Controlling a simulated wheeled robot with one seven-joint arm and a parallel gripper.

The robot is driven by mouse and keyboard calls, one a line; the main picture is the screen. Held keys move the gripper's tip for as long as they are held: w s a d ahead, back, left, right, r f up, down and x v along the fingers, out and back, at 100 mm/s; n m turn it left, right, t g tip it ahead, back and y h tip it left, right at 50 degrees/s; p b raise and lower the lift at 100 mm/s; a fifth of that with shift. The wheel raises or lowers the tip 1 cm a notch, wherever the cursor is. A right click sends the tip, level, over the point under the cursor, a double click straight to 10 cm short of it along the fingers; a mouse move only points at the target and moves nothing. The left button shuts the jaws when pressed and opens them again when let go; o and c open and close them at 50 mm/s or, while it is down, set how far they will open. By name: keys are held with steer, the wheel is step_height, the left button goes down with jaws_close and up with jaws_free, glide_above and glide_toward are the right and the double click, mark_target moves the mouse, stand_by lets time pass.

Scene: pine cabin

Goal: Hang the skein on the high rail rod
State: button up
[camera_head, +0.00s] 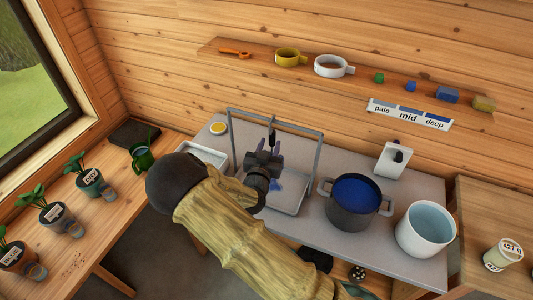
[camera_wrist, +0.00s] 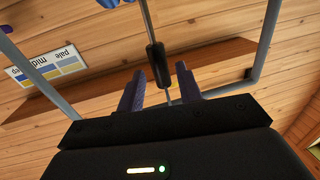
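My gripper (camera_head: 264,158) is at the grey metal frame, below its high rail rod (camera_head: 283,126). In the wrist view its two purple fingers (camera_wrist: 160,75) stand apart. A black handle (camera_wrist: 156,62) on a thin metal rod shows between them, with visible gaps on both sides. Blue material, probably the skein (camera_wrist: 108,2), shows at the top edge of that view, by the rod's end. A blue patch (camera_head: 278,186) also shows under my gripper in the head view. Whether the rod hangs on the rail is hidden; my arm covers part of the frame.
A pot of blue dye (camera_head: 352,203) and a white bucket (camera_head: 426,230) stand right of the frame. A tray (camera_head: 290,203) lies under it. A wall shelf (camera_head: 370,78) with cups and blocks is behind. Potted plants (camera_head: 90,183) line the left table.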

mark_target(271, 135)
steer(key=shift+w+d, duration=0.2)
steer(key=shift+w, duration=0.9)
steer(key=shift+s, duration=0.1)
jaws_close()
steer(key=shift+r, duration=0.1)
steer(key=shift+r, duration=0.1)
steer(key=shift+r+p, duration=0.65)
steer(key=shift+r, duration=0.4)
steer(key=s+a, duration=0.2)
steer(key=s, duration=0.4)
steer(key=shift+s+a+b, duration=0.2)
steer(key=shift+s+b, duration=0.1)
